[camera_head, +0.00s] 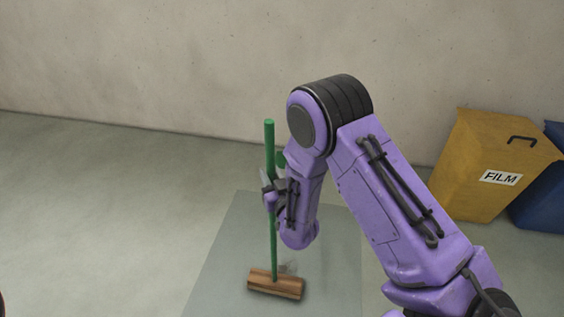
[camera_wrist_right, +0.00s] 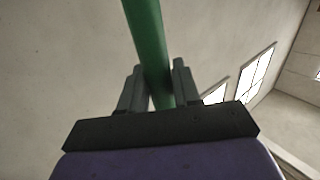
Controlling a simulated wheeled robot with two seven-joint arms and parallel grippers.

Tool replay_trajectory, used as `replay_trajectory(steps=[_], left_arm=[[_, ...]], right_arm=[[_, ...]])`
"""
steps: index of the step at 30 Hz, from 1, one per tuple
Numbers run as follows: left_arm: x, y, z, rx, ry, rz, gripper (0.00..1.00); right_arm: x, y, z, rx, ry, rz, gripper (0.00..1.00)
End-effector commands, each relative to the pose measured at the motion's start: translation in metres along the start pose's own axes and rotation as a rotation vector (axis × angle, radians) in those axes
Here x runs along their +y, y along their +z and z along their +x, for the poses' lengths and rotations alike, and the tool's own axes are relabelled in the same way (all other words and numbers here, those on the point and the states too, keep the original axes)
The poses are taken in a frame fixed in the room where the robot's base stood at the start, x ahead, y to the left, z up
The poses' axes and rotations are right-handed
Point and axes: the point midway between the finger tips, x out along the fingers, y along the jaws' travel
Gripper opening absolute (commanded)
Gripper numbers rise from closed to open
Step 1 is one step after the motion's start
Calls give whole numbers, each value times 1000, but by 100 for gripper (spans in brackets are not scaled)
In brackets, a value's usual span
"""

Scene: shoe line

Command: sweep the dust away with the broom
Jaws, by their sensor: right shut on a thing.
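The broom (camera_head: 274,230) stands nearly upright, with a green handle and a wooden head (camera_head: 276,284) low over the grey mat (camera_head: 225,250). My right gripper (camera_head: 270,190) is shut on the green handle about midway up. In the right wrist view the handle (camera_wrist_right: 146,40) passes between the two fingers of the gripper (camera_wrist_right: 160,88). A small pale grey patch (camera_head: 289,267), perhaps dust, shows just behind the broom head. I cannot tell whether the head touches the mat. My left gripper is not in view.
A yellow bin (camera_head: 490,160) labelled FILM stands at the right, with a blue bin (camera_head: 545,205) beside it. A bare concrete wall (camera_head: 180,60) runs along the back. The floor (camera_head: 90,220) left of the mat is clear.

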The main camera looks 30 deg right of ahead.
Motion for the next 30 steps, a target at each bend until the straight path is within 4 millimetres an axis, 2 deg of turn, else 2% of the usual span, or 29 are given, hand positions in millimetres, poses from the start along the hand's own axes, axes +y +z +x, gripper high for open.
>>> replay_trajectory(steps=[2, 5, 24, 30], left_arm=[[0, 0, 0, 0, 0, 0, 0], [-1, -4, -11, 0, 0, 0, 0], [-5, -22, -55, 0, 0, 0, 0], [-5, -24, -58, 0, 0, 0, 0]], right_arm=[[-4, -1, -2, 2, 0, 0, 0], [-6, -17, -1, 5, -1, 0, 0], [-16, -72, 1, 3, -17, 0, 0], [-17, -76, 1, 2, -20, 0, 0]])
